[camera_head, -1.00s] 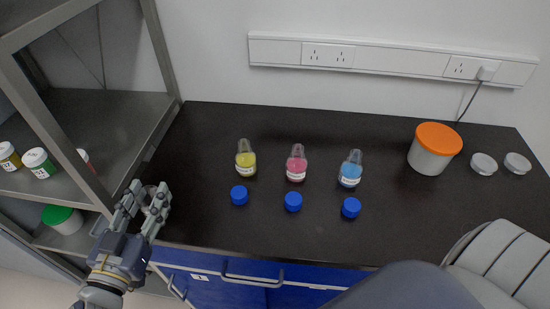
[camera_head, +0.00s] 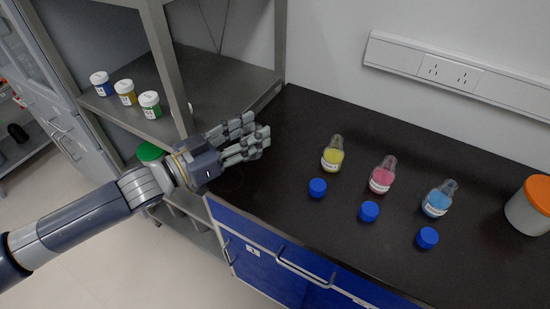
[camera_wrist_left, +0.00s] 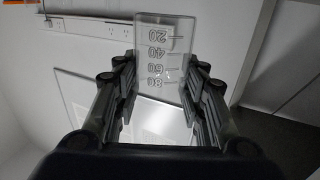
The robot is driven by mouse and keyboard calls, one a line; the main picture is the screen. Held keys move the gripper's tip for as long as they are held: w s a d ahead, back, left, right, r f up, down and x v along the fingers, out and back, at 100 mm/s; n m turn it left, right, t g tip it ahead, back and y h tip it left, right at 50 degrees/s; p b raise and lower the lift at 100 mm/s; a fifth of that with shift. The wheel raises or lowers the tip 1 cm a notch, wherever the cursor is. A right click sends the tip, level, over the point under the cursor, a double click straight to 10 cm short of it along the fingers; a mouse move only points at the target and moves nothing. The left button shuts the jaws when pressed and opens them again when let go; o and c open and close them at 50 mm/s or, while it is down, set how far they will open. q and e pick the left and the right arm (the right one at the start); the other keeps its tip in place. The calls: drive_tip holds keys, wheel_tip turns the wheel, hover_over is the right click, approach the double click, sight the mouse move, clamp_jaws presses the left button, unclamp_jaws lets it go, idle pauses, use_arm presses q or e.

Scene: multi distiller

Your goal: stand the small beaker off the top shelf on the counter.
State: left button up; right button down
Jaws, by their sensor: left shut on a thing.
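The small clear beaker (camera_wrist_left: 166,48), printed with the marks 20 to 80, is between the fingers of my left gripper (camera_wrist_left: 161,68) in the left wrist view. The fingers are shut on its two sides. In the head view my left gripper (camera_head: 262,138) is over the left end of the black counter (camera_head: 300,260), beside the shelf rack. The beaker cannot be made out there, and I cannot tell whether it touches the counter. My right gripper is not in view.
Yellow (camera_head: 333,155), pink (camera_head: 383,176) and blue (camera_head: 438,200) flasks stand on the counter, with blue caps (camera_head: 369,211) in front. An orange-lidded tub (camera_head: 530,206) is at the right. The metal rack (camera_head: 205,85) holds small jars (camera_head: 125,92). The counter's left end looks clear.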

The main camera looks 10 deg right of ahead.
use_arm(q)
wheel_tip(320, 180, down, 5)
drive_tip(key=shift+r, duration=0.2)
drive_tip(key=shift+f, duration=2.05)
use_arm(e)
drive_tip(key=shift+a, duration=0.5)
use_arm(q)
drive_tip(key=o, duration=1)
drive_tip(key=shift+f, duration=0.1)
drive_tip(key=shift+o, duration=0.2)
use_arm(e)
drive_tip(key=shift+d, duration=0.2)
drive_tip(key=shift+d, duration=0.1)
use_arm(q)
drive_tip(key=shift+s+a, duration=0.1)
drive_tip(key=b+v, duration=0.1)
drive_tip(key=v, duration=1)
drive_tip(key=shift+s+a, duration=0.25)
drive_tip(key=shift+a, duration=0.05)
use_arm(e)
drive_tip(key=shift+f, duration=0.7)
